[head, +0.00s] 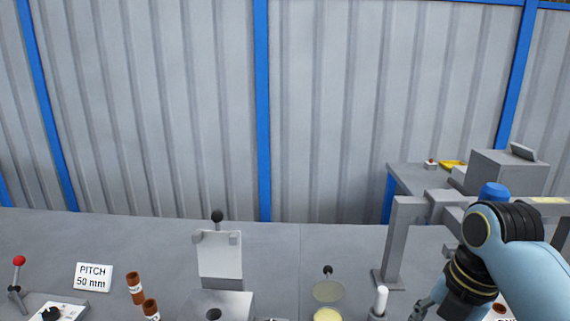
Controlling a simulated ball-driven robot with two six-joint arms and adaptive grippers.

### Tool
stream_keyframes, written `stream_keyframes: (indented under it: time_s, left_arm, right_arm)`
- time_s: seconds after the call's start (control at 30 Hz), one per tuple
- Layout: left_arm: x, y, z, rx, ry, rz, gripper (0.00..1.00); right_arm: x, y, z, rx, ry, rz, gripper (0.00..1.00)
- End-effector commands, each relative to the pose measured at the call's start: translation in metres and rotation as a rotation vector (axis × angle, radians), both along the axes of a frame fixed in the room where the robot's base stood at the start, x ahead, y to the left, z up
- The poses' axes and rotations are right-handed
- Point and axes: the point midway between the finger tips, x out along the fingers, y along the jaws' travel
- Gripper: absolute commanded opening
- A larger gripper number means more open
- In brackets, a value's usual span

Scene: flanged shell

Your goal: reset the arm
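My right arm comes in from the right with light blue links and dark joints. Its wrist points down and to the left. My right gripper (424,309) is at the bottom edge, and only part of it shows, so I cannot tell whether it is open or holds anything. A white-topped post (380,300) stands just left of it, with a gap between them in the picture. My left arm and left gripper are not in view.
A grey bench holds a block with a round hole (216,305), an upright grey plate (219,258), brown cylinders (135,287), a "PITCH 50 mm" sign (93,277) and a red-knobbed lever (18,275). A grey frame (394,240) stands near my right arm.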

Motion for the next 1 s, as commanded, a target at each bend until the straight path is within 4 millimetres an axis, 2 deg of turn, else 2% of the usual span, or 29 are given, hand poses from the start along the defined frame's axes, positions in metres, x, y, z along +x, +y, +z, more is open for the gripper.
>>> stream_keyframes:
  time_s: [0.03,0.2,0.37,0.47,0.57,0.67,0.77,0.8,0.87,0.9,0.97,1.0]
  left_arm:
    - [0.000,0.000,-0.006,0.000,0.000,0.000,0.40]
    - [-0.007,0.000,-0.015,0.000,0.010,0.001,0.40]
    - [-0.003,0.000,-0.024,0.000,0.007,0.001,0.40]
    - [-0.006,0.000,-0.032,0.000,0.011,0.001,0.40]
    - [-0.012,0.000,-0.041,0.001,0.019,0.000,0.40]
    - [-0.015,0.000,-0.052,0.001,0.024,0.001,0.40]
    - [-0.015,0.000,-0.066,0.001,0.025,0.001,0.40]
    - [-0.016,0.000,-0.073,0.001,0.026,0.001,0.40]
    - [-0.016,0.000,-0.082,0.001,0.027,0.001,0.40]
    - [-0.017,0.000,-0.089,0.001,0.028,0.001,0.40]
    - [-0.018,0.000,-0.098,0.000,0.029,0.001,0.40]
    - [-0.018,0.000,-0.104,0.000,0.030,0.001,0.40]
  right_arm:
    - [-0.007,0.000,-0.012,0.000,0.015,0.000,0.43]
    - [-0.023,-0.001,-0.036,-0.003,0.054,-0.001,0.43]
    - [-0.043,-0.003,-0.067,-0.006,0.117,-0.003,0.43]
    - [-0.060,-0.005,-0.095,-0.010,0.164,-0.006,0.43]
    - [-0.080,-0.008,-0.130,-0.016,0.214,-0.032,0.43]
    - [-0.103,-0.012,-0.172,-0.027,0.263,-0.090,0.43]
    - [-0.137,-0.018,-0.229,-0.048,0.316,-0.207,0.43]
    - [-0.154,-0.021,-0.256,-0.060,0.337,-0.275,0.43]
    - [-0.184,-0.027,-0.297,-0.083,0.364,-0.396,0.43]
    - [-0.205,-0.030,-0.324,-0.101,0.376,-0.485,0.43]
    - [-0.238,-0.037,-0.363,-0.128,0.385,-0.633,0.43]
    - [-0.261,-0.041,-0.387,-0.146,0.387,-0.738,0.43]
